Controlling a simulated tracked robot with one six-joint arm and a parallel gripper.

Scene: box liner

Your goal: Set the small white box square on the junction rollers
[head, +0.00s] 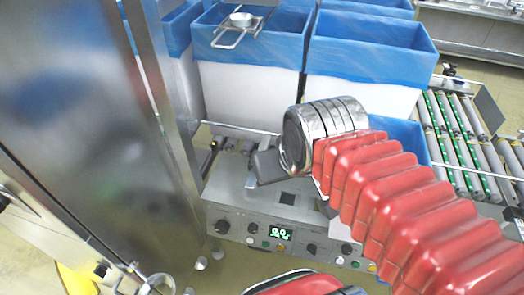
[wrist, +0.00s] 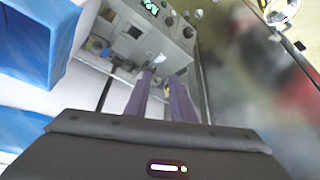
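A smaller box with a blue liner (head: 408,135) shows partly behind my red-sleeved arm in the head view. A bit of white wall (head: 338,228) shows below the arm; most of this box is hidden, and I cannot tell whether it sits square. Rollers with green strips between them (head: 447,130) are at the right. My gripper (head: 266,166) is over the grey control machine, left of that box. In the wrist view its two purple fingers (wrist: 162,76) are apart, with nothing visibly held between them.
Large white boxes with blue liners (head: 370,92) stand in a row behind. A metal scoop-like tool on a wire frame (head: 240,22) rests on one. A grey machine with knobs and a green display (head: 281,234) is in front. A tall steel cabinet (head: 85,110) stands at the left.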

